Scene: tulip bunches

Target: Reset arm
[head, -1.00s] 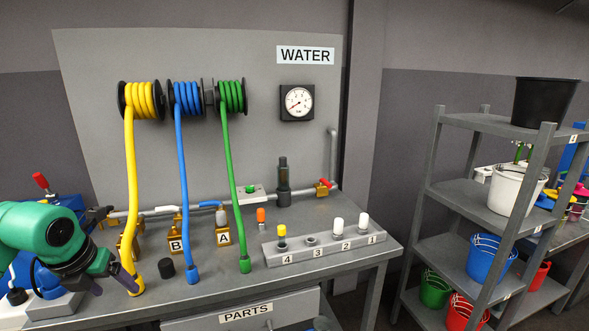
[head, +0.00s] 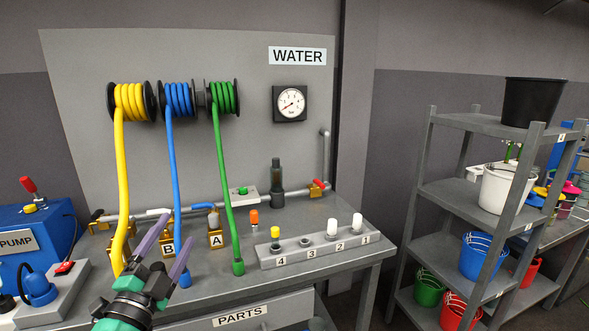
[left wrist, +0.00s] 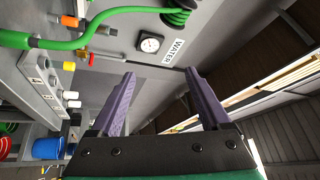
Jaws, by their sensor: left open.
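My left gripper (head: 166,240) has green and black links and purple fingers. In the head view it is raised in front of the bench's left part, with its fingers pointing up and apart. It hides part of the yellow hose (head: 121,190) and the bench top near it. In the left wrist view the two purple fingers (left wrist: 157,98) are spread with nothing between them. My right gripper does not show in either view.
The bench (head: 340,257) carries a numbered block (head: 300,257) with caps, valves A (head: 216,238) and B (head: 168,248), and blue (head: 170,170) and green (head: 222,180) hoses. A blue pump (head: 40,235) stands left. A shelf (head: 465,197) with buckets stands right.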

